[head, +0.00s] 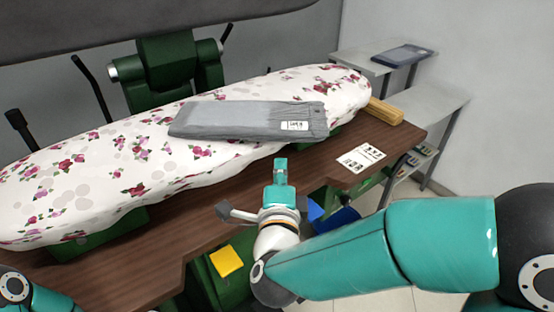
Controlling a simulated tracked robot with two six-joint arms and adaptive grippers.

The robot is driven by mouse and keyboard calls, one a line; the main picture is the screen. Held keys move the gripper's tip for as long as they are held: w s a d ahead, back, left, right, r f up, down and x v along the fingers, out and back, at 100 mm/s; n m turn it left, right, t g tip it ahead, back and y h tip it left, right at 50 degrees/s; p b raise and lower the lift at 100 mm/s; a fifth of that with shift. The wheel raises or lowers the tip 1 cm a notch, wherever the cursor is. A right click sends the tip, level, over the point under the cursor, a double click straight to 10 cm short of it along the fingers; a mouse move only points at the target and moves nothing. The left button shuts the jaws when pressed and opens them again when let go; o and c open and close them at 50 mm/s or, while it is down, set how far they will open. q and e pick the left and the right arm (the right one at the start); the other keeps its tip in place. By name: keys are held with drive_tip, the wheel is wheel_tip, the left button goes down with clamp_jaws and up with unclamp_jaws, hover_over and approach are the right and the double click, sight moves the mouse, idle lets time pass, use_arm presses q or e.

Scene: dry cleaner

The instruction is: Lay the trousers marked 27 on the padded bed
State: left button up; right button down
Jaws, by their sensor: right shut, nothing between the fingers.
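Folded grey trousers (235,121) lie flat on the padded bed (95,188), which has a white cover with pink flowers. A small white tag (295,126) is on the trousers' right end; its number is too small to read. My right gripper (281,166) is shut and empty, just in front of the bed's near edge, below the trousers and apart from them. My left gripper is not in view; only part of my left arm shows at the bottom left corner.
The bed stands on a brown wooden table (300,178) with a printed card (361,157) and a wooden block (385,111). A dark folded garment (401,54) lies on a grey shelf (350,63) at the back right. A green press mechanism (168,72) stands behind the bed.

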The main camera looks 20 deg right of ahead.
drive_tip(key=v, duration=0.5)
drive_tip(key=shift+a+r+b, duration=0.1)
drive_tip(key=shift+b, duration=0.2)
